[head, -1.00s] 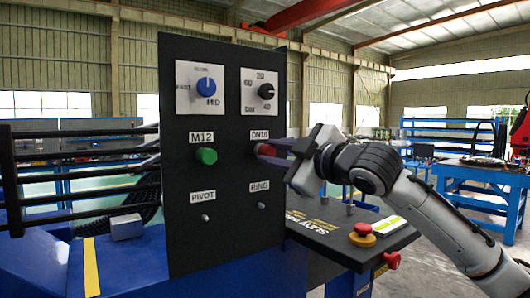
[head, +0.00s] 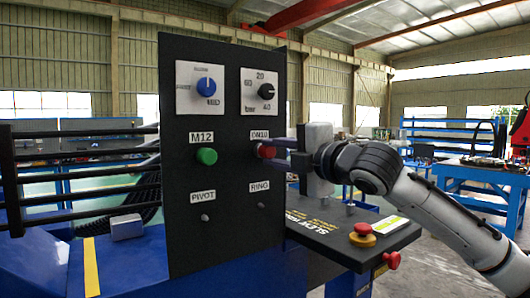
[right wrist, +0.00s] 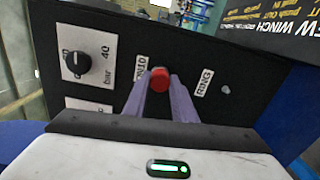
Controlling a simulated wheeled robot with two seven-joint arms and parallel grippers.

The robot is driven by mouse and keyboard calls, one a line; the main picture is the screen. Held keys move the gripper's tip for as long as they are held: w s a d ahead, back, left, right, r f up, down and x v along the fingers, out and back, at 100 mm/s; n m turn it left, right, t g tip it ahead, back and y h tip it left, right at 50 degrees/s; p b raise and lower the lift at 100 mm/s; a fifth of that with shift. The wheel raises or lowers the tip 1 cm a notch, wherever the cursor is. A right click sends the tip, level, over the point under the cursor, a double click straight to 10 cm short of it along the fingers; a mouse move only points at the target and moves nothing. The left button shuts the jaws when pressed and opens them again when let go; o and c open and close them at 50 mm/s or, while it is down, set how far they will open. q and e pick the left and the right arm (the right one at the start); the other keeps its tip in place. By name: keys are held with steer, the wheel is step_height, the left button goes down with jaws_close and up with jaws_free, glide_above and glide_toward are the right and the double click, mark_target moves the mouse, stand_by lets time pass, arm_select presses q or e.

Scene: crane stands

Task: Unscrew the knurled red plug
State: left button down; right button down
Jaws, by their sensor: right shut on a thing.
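The red plug (head: 266,151) sticks out of the black panel (head: 228,235) under the DN10 label, on the panel's right side. My right gripper (head: 276,154) reaches in from the right and is shut on the plug. In the right wrist view the plug's round red end (right wrist: 160,79) shows between the two purple fingers, one on each side. The plug is at the panel face; its thread is hidden. My left gripper is not in view.
A green plug (head: 206,156) under the M12 label sits left of the red one. Two dials (head: 206,87) (head: 266,92) are above, and small PIVOT and RING pins below. A red-and-yellow button (head: 362,230) stands on the bench at right.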

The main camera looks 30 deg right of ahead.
steer(key=c, duration=1.4)
jaws_free()
steer(key=shift+s, duration=0.1)
steer(key=shift+c, duration=0.7)
